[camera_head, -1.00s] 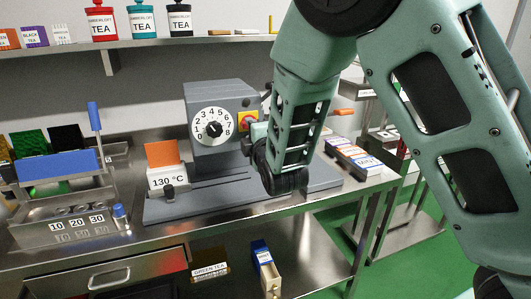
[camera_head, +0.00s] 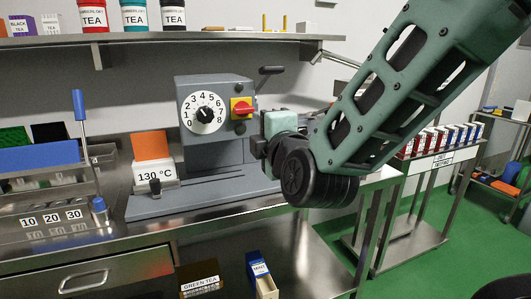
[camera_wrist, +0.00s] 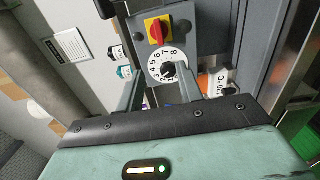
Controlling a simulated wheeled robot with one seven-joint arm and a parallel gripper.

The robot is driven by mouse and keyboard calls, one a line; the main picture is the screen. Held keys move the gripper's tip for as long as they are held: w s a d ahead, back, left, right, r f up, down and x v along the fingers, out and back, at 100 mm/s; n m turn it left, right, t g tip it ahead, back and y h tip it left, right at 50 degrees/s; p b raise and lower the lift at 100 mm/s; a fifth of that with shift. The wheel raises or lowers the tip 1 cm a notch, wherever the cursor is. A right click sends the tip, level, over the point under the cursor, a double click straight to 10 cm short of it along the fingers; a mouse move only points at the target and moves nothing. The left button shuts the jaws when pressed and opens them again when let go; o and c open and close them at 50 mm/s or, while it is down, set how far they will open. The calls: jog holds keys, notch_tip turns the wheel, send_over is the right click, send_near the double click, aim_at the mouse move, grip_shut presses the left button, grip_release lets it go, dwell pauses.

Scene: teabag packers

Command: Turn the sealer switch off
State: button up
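The sealer (camera_head: 215,155) is a grey machine on the steel bench with a white numbered dial (camera_head: 205,113). Its switch (camera_head: 241,108) is a red handle on a yellow plate, right of the dial. The handle lies roughly horizontal in the head view. In the wrist view the switch (camera_wrist: 157,30) is upper centre, above the dial (camera_wrist: 168,69). My gripper (camera_wrist: 158,80) is open and empty there, its two fingers apart with the dial showing between them. In the head view my gripper (camera_head: 261,147) is just below and right of the switch, its fingertips hard to make out.
An orange card stands over the 130 °C block (camera_head: 156,178) at the sealer's front left. A steel rack with a blue lever (camera_head: 80,105) stands further left. Tea tins (camera_head: 133,16) are on the shelf above. A wheeled cart (camera_head: 440,158) with boxes stands at right.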

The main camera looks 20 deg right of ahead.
jog(key=s+b, duration=0.1)
jog(key=b, duration=0.2)
jog(key=shift+s+f, duration=0.1)
jog(key=shift+s, duration=0.15)
dwell(0.4)
jog(key=s+a+f+m+g+y+p, duration=0.3)
jog(key=s+a+f+g+y+p, duration=0.2)
jog(key=s+a+f+g, duration=0.4)
jog(key=s+d+f+m+g+h+p, duration=0.1)
jog(key=s+d+m+g+h+p, duration=0.1)
jog(key=s, duration=0.6)
jog(key=s+d+f+m+g+h+p, duration=0.2)
jog(key=s+m+g, duration=0.3)
jog(key=s+g, duration=0.2)
jog(key=shift+s, duration=0.45)
